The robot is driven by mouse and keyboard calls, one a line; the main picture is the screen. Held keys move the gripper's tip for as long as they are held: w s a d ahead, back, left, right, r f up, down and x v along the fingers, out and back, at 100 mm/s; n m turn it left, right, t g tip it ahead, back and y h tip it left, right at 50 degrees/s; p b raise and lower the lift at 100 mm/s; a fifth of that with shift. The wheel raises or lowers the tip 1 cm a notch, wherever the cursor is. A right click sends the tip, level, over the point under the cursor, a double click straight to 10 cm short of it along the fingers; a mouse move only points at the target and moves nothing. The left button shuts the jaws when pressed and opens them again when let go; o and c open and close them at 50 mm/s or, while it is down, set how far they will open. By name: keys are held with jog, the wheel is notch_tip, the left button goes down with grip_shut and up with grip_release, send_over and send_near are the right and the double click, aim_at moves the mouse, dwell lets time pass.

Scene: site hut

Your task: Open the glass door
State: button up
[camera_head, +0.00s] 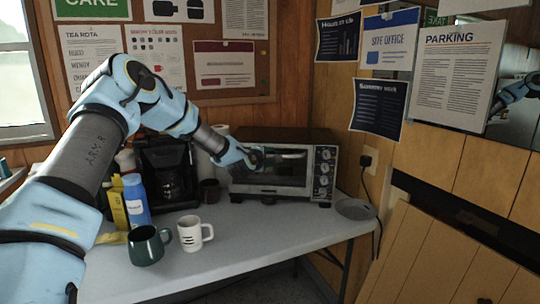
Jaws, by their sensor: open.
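The glass door (288,175) is the front of a toaster oven (327,148) at the back of the table. It looks upright and shut, though its left part is hidden behind my arm's end. A light bar shows across the upper part of the glass. My gripper (257,160) is at the left part of the door, close in front of it. It is open, and nothing shows between its fingers. Its fingertips are small and dark here, so I cannot tell whether they touch the door or its handle.
A green mug (146,248) and a white mug (191,236) stand at the table's front. A grey round dish (355,209) lies at right.

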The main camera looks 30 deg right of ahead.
jog(key=shift+d+f, duration=0.1)
jog(key=shift+c, duration=0.2)
grip_shut()
dwell(1.3)
